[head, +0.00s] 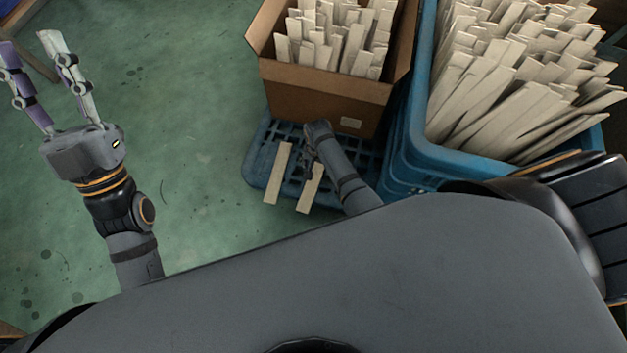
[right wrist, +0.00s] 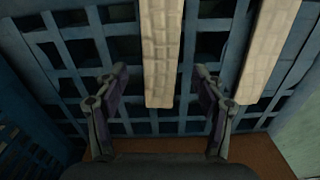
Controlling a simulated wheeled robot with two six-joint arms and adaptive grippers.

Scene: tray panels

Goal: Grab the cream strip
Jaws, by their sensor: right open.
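Two cream strips lie on a blue slatted pallet (head: 262,140). In the head view one strip (head: 278,172) is on the left and the other (head: 311,188) is on the right, its far end partly hidden by my right gripper (head: 309,156). In the right wrist view the right gripper (right wrist: 159,74) is open, with one strip (right wrist: 162,45) showing between its fingers and not gripped. The other strip (right wrist: 268,50) shows to the right, outside the fingers. My left gripper (head: 27,44) is open and empty over the green floor.
A cardboard box (head: 318,98) full of cream strips stands on the pallet just behind the right gripper. A large blue bin (head: 420,157) heaped with strips stands to the right. The green floor (head: 205,150) on the left is clear.

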